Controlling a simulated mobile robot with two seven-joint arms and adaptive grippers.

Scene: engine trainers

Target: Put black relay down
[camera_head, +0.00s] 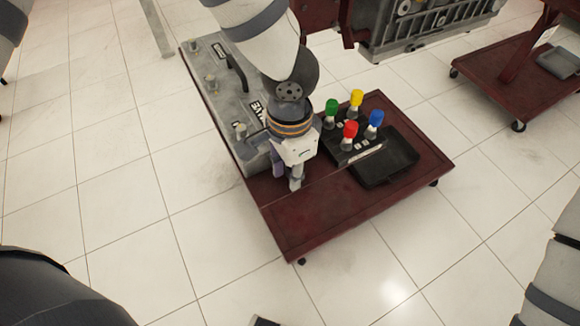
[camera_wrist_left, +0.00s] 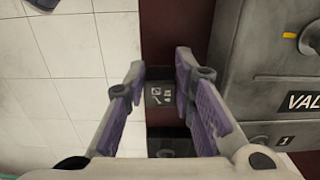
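My left gripper (camera_head: 288,174) is low over the left front part of the dark red cart (camera_head: 310,222), beside the grey valve box. In the left wrist view its two purple-padded fingers (camera_wrist_left: 160,72) stand apart. The black relay (camera_wrist_left: 160,95), with white marks on its face, shows in the gap between them. The right finger covers its right edge, and no firm grip on it can be seen. A second dark block (camera_wrist_left: 172,143) shows nearer the wrist. The relay cannot be made out in the head view. My right gripper is not in view.
The grey valve box (camera_head: 215,85) with a black handle stands on the cart's left. A black block with green, yellow, red and blue knobs (camera_head: 350,130) and a black tray (camera_head: 388,160) stand right of the gripper. The cart's front is bare.

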